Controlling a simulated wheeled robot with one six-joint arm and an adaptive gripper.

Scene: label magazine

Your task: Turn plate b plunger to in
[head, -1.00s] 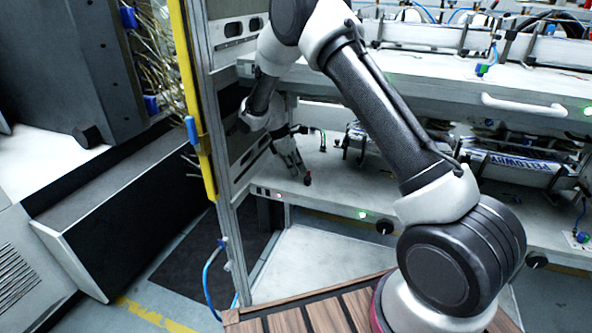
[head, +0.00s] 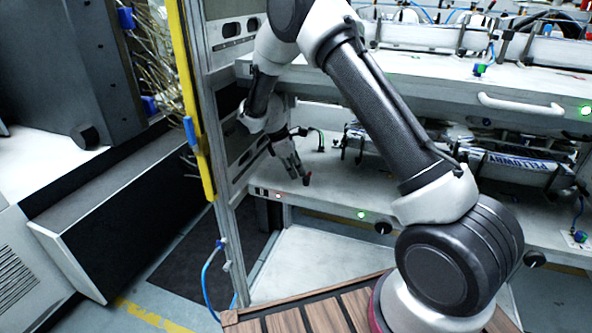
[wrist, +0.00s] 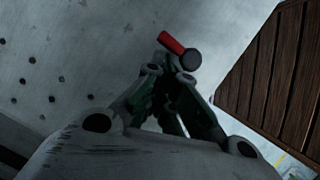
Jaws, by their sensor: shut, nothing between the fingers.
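A small plunger with a red stem (wrist: 171,43) and a round black knob (wrist: 191,60) shows in the wrist view, just beyond my fingertips. In the head view its small dark-red end (head: 307,178) is at the front left of the lower pale plate (head: 340,190). My gripper (head: 300,174) reaches down to it from the upper left. My gripper (wrist: 178,82) is shut with nothing held, its fingertips very near or touching the knob; I cannot tell which. The fingers hide part of the plunger's base. No letter on the plate is readable.
The upper shelf with a white handle (head: 520,105) overhangs the plate. A frame post (head: 222,180) stands close left of my gripper. A wooden slatted top (head: 300,312) is in front.

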